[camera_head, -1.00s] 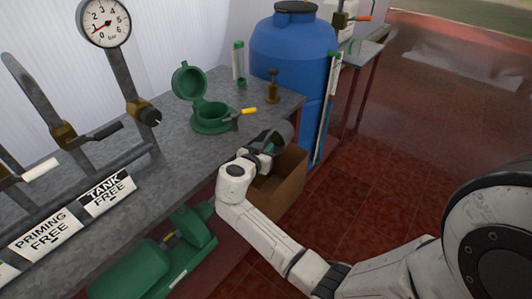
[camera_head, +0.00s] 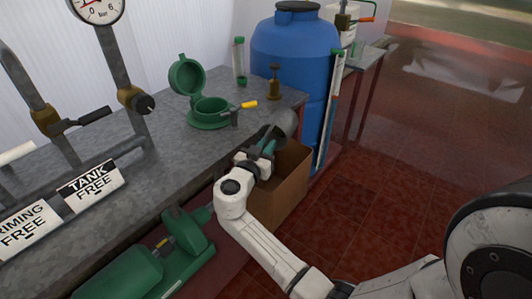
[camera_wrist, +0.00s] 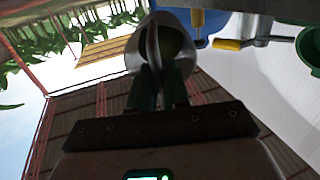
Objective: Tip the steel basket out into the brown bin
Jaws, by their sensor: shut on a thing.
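The steel basket (camera_head: 286,123) is a grey metal vessel, held tilted above the brown bin (camera_head: 283,192). My gripper (camera_head: 268,147) is shut on it with green fingers. In the wrist view the basket (camera_wrist: 185,57) sits at the ends of the green fingers (camera_wrist: 160,88), with a dark interior partly showing. The bin is an open-topped box beside the bench's right end. My gripper and the basket cover part of its opening, and I cannot see what is inside it.
The grey bench (camera_head: 165,160) carries a green lidded pot (camera_head: 208,112), a brass fitting (camera_head: 273,84) and pipes with valves. A blue tank (camera_head: 292,50) stands just behind the bin. A green pump (camera_head: 190,235) sits under the bench. Red tiled floor (camera_head: 350,215) to the right is clear.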

